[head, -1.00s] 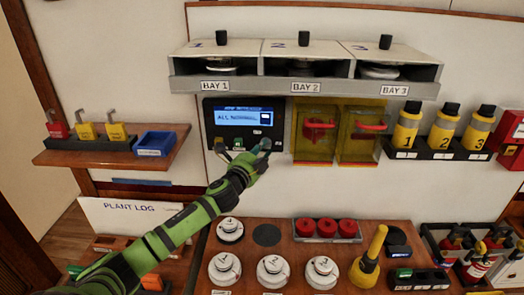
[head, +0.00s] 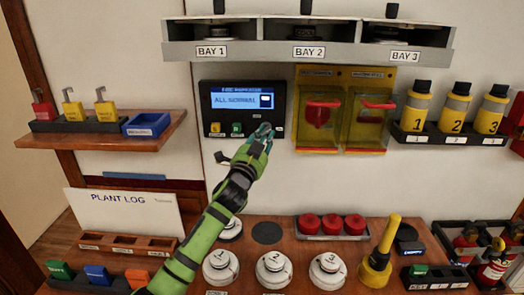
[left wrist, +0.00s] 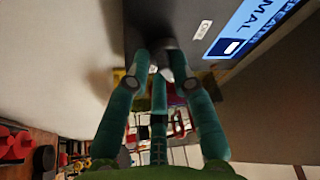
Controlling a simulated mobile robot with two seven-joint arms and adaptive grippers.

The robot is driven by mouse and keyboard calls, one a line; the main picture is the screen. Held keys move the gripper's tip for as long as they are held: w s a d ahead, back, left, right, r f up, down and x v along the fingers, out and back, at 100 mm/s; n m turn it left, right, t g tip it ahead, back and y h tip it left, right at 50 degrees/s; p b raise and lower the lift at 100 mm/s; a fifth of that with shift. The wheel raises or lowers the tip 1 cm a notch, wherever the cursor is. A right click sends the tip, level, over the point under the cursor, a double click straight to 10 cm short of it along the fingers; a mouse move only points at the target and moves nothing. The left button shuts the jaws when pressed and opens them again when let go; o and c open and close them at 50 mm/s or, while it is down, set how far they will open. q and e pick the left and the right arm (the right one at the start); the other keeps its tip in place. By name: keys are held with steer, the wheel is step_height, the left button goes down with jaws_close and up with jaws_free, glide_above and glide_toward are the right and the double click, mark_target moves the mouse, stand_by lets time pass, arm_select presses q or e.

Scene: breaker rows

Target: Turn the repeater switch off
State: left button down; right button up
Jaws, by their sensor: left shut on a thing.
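The repeater panel (head: 208,110) is a dark box on the wall, with a lit blue screen (head: 235,101) reading "ALL NORMAL". A yellow button and a green button (head: 237,129) sit along its lower edge. My left gripper (head: 262,133) is at the panel's lower right, covering the spot where the repeater switch seems to be. In the left wrist view its fingers (left wrist: 164,62) are closed around a small grey part (left wrist: 178,64) on the panel's dark face, which looks like the switch. The switch's position cannot be read. My right gripper is not in view.
Two yellow guard boxes with red handles (head: 343,115) hang right of the panel. A shelf of bays (head: 310,52) is above. Yellow numbered canisters (head: 455,110) stand at the right. Below is a wooden bench (head: 262,255) with numbered white discs and red caps.

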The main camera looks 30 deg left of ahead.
arm_select(q)
steer(key=n+y+b, duration=0.2)
steer(key=n+b, duration=0.1)
steer(key=n, duration=0.1)
steer(key=n+y+b, duration=0.2)
steer(key=n+b, duration=0.1)
steer(key=n, duration=0.1)
steer(key=n+y+b, duration=0.2)
steer(key=n+b, duration=0.2)
steer(key=shift+w+d+r+n, duration=0.15)
steer(key=shift+d+r+n, duration=0.15)
steer(key=shift+d+n, duration=0.1)
steer(key=shift+r+n+g+y+b, duration=0.1)
steer(key=shift+n+g+y+b, duration=0.3)
steer(key=shift+n, duration=0.4)
steer(key=shift+y, duration=0.3)
steer(key=shift+r+n, duration=0.2)
steer(key=shift+n, duration=0.1)
steer(key=c, duration=1.1)
jaws_free()
steer(key=shift+c, duration=0.2)
steer(key=shift+f, duration=0.15)
